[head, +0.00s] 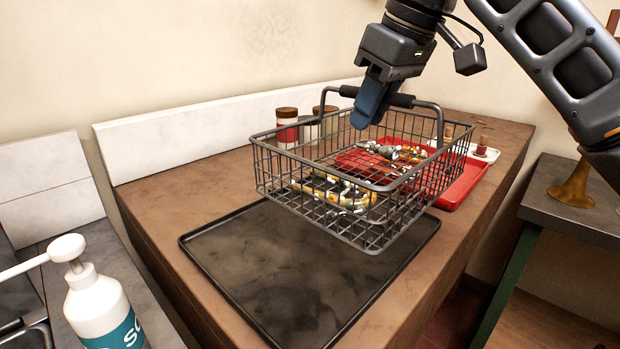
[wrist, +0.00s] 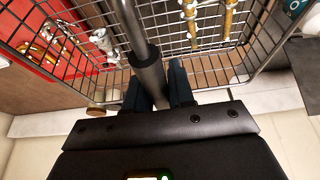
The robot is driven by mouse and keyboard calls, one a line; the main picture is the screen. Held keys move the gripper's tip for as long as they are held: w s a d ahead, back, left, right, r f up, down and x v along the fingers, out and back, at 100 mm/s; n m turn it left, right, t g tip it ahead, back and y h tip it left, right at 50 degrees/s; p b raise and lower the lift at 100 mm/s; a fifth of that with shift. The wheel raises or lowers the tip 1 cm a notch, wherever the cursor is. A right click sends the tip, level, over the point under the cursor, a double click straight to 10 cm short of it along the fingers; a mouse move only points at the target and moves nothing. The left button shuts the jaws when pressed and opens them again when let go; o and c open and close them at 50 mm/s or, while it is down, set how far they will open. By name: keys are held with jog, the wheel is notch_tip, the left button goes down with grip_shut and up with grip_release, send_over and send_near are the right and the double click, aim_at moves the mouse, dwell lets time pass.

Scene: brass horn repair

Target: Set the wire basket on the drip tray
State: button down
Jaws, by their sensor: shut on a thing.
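The wire basket (head: 372,212) is dark metal mesh with brass and silver parts inside. My gripper (head: 370,103) is shut on its handle, which has a dark grip. In the wrist view my gripper (wrist: 157,88) has its fingers on either side of the handle bar (wrist: 150,75), and the mesh of the basket (wrist: 262,45) spreads beyond. The black drip tray (head: 250,290) lies flat on the brown bench top. The basket appears held above the tray's far right part, roughly level. It hides the tray's far corner. The gap beneath it is hard to judge.
A red tray (head: 466,185) with parts lies behind the basket, with jars (head: 287,128) along the back wall. A white pump bottle (head: 98,305) stands at the front left. A grey side table (head: 590,220) with a brass piece is at the right.

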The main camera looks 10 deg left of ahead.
aim_at(314, 143)
jog(key=a+f, duration=0.1)
jog(key=a, duration=0.1)
jog(key=s+a+f, duration=0.1)
jog(key=a+f, duration=0.1)
jog(key=a, duration=0.1)
jog(key=a+f, duration=0.2)
jog(key=shift+s+a+p, duration=0.3)
jog(key=shift+s+a, duration=0.05)
jog(key=shift+s, duration=0.05)
jog(key=shift+f, duration=1.9)
jog(key=c, duration=1)
grip_release()
jog(key=shift+f, duration=0.1)
jog(key=shift+o, duration=0.2)
jog(key=v, duration=1.2)
